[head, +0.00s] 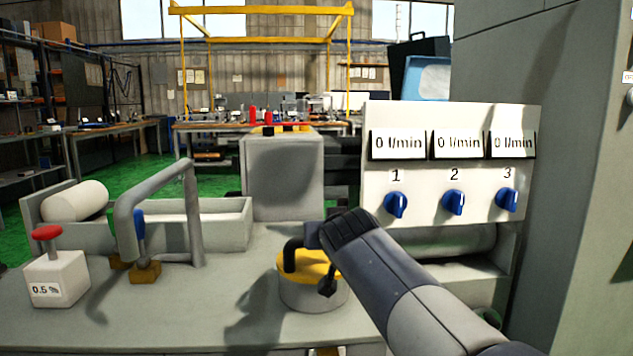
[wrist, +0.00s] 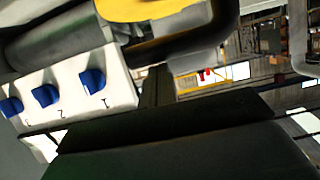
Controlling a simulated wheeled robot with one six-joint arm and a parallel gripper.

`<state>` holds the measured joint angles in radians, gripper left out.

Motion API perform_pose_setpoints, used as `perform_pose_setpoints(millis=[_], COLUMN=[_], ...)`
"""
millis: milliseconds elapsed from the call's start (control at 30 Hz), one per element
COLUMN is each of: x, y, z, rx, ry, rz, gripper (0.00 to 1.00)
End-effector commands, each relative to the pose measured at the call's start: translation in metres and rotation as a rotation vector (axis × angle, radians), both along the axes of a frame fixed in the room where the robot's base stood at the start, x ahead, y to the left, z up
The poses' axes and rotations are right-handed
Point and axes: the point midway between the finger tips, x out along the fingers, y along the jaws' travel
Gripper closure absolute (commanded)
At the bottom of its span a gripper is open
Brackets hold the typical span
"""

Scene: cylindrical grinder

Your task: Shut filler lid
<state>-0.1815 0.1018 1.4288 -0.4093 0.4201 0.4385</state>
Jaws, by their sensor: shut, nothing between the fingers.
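The yellow filler lid (head: 318,262) lies across the top of a short grey round filler neck (head: 312,294) on the machine bed. A dark curved handle (head: 291,257) rises from its left side. My arm covers the lid's right part, so I cannot tell whether it is fully seated. My gripper (head: 314,236) is shut and empty, at the handle's upper end; I cannot tell whether they touch. In the wrist view the yellow lid (wrist: 150,8) shows at the top, with the dark handle (wrist: 195,40) curving below it. A dark slab fills the bottom of that view.
A white panel (head: 455,115) with three blue knobs stands behind on the right. A grey bent pipe (head: 127,215), a trough (head: 228,227) and a white box with a red knob (head: 57,278) stand left. The bed left of the filler neck is clear.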

Motion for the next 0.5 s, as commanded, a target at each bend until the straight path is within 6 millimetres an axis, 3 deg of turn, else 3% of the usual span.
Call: perform_pose_setpoints(millis=[33, 500], x=[-0.0015, -0.0005], y=[-0.0005, 0.0003], z=[-0.0184, -0.0150], rx=[-0.003, -0.001], ry=[0.042, 0.043], rz=[-0.005, -0.004], gripper=[1.00, 1.00])
